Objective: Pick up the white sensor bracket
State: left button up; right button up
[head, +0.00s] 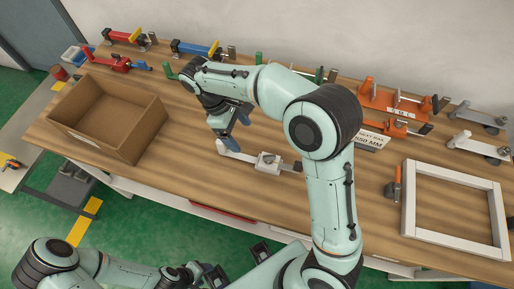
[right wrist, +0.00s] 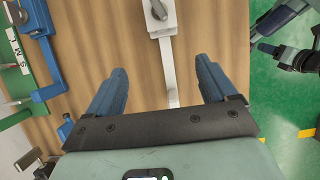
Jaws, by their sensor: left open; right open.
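A white sensor bracket (head: 236,153) lies on the wooden bench in the head view, with a pale block and knob at its right end. It also shows in the right wrist view (right wrist: 167,52), its narrow arm running down between my fingers. My right gripper (head: 232,137) is open above the bracket's left part. In the right wrist view, its blue fingers (right wrist: 161,70) stand on both sides of the bracket, apart from it. My left gripper (head: 213,277) is open and empty at the bottom of the head view, off the bench's front.
An open cardboard box (head: 136,153) stands on the left of the bench. A white frame (head: 409,198) lies at the right, beside an orange-handled tool (head: 395,190). Red, blue, green and orange fixtures line the back. Other pale brackets (head: 478,148) lie at the far right.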

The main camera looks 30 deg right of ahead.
jog(key=b, duration=0.1)
send_over(258, 160)
jog(key=w+a, duration=0.2)
notch_tip(258, 160, down, 7)
jog(key=shift+w+d+r, duration=0.1)
jog(key=shift+d+r, duration=0.05)
jog(key=shift+r, duration=0.05)
jog(key=shift+b+x, duration=0.4)
jog(key=shift+x, duration=2.5)
pick_arm(q)
jog(key=shift+s+f, duration=0.35)
jog(key=shift+f, duration=0.25)
jog(key=shift+s+f, duration=0.3)
jog(key=shift+f, duration=0.25)
pick_arm(e)
grip_shut()
jog(key=shift+r, duration=0.1)
